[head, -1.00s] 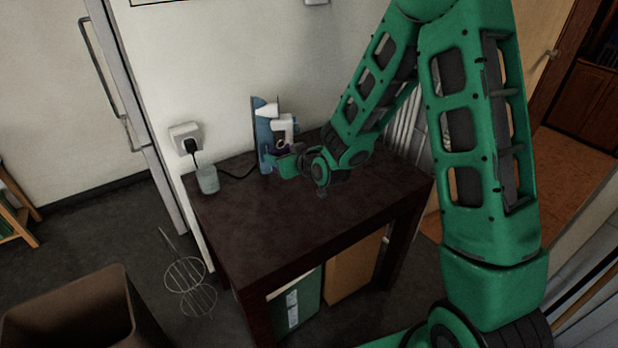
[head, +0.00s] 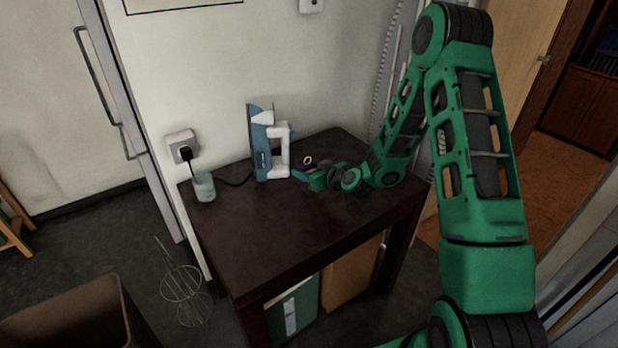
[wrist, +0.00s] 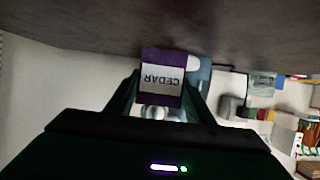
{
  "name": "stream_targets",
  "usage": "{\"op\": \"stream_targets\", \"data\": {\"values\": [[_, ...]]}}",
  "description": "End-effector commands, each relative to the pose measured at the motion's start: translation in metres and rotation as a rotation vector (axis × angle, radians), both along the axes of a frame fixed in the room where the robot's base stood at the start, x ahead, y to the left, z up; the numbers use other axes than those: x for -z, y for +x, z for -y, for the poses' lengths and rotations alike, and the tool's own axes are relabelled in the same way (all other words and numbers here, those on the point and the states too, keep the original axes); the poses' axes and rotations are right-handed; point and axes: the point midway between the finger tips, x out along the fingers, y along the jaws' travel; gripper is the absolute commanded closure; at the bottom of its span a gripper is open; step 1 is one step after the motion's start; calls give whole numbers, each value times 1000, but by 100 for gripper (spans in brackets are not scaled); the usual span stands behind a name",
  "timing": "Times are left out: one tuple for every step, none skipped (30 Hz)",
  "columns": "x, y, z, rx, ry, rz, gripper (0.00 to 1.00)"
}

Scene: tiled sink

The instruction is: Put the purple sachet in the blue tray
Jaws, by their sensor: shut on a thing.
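The purple sachet (wrist: 161,60), with a white label reading CEDAR, is between the fingers of my gripper (wrist: 162,92) in the wrist view. My gripper is shut on it. The dark tabletop fills the top of that upside-down view, close to the sachet. In the head view my gripper (head: 304,176) is low over the back right of the dark table, right of the iron. The sachet is hard to make out there. I see no blue tray in either view.
A blue and white iron (head: 268,146) stands upright at the table's back. A small ring-shaped thing (head: 308,160) is just behind my gripper. The front of the dark table (head: 265,235) is clear.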

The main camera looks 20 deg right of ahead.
Motion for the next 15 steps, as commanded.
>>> {"op": "stream_targets", "data": {"values": [[9, -1, 0, 1, 1, -5, 74], [13, -1, 0, 1, 1, -5, 74], [17, 0, 0, 2, 3, -4, 74], [19, 0, 0, 2, 3, -3, 74], [22, 0, 0, 2, 1, -4, 74], [25, -1, 0, 2, 0, -3, 74], [26, 0, 0, 2, 1, -2, 74], [26, 0, 0, 2, 1, -2, 74], [27, 0, 0, 1, 0, -1, 74], [27, 0, 0, 1, 0, -1, 74], [27, 0, 0, 1, 0, -1, 74], [26, 0, 0, 1, 0, -1, 74], [26, 0, 0, 1, 0, -1, 74], [26, 0, 0, 1, 0, -1, 74], [26, 0, 0, 1, 0, -1, 74]]}}
